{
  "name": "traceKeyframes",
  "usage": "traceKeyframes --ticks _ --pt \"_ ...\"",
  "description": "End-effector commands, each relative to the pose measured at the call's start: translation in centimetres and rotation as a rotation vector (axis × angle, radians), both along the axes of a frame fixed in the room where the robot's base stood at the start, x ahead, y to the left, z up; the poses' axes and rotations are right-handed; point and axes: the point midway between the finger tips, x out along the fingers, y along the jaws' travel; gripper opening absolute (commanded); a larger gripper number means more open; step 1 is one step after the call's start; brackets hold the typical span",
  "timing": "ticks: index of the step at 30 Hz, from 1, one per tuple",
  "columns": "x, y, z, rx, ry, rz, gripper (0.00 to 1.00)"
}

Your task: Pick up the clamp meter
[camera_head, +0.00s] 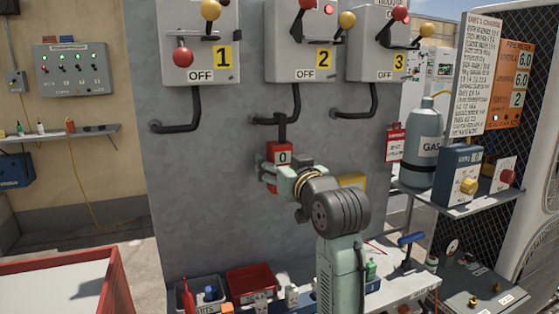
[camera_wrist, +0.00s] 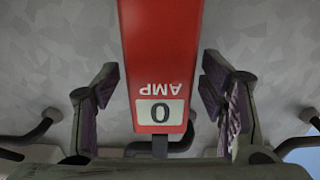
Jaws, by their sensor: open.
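The clamp meter (camera_head: 283,152) is a red body with a pale display reading 0. It is at the grey wall panel, just below the dark conduit of box 2. In the wrist view the meter (camera_wrist: 160,60) appears upside down, with the letters AMP beside its display. My gripper (camera_head: 270,174) is at the meter's lower part in the head view. In the wrist view my gripper (camera_wrist: 159,88) is open, one finger on each side of the meter, with visible gaps. The meter's top end and any hold on the conduit are hard to make out.
Switch boxes 1 (camera_head: 199,45), 2 (camera_head: 302,40) and 3 (camera_head: 378,42), all marked OFF, hang above with dark conduits below. A bench with trays and small items (camera_head: 250,280) is under the arm. A gas cylinder (camera_head: 424,150) stands on the right shelf.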

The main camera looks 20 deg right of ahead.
Motion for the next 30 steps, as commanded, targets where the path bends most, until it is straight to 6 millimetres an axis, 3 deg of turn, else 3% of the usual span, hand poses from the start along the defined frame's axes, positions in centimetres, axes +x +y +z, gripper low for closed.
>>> traceKeyframes --ticks 6,30 --pt "0.06 0.01 -0.05 0.0 0.0 0.0 0.64" --pt "0.03 0.0 -0.03 0.0 0.0 0.0 0.11"
